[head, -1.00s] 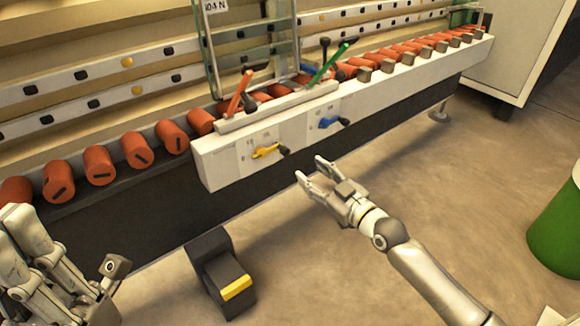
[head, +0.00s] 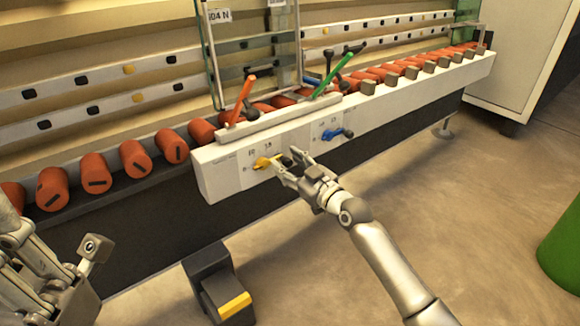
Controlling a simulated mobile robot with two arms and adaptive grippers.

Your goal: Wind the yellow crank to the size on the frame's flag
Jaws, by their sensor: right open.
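The yellow crank (head: 263,162) sits on the front face of the white control box, with a dial plate of small numbers around it. Its dark knob is on its right, partly hidden by my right gripper. My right gripper (head: 285,161) is open, its fingertips at the right end of the crank; I cannot tell if they touch it. The glass frame (head: 213,62) stands upright behind the box. Its flag (head: 219,16) is at the top, with text partly readable as "04 N". My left gripper (head: 92,250) is at the lower left edge, its fingers unclear.
A blue crank (head: 336,134) is right of the yellow one on the same box. An orange lever (head: 242,100) and a green lever (head: 335,76) rise above it. Orange rollers (head: 135,158) line the conveyor. A black pedal with yellow edge (head: 234,304) stands on the floor.

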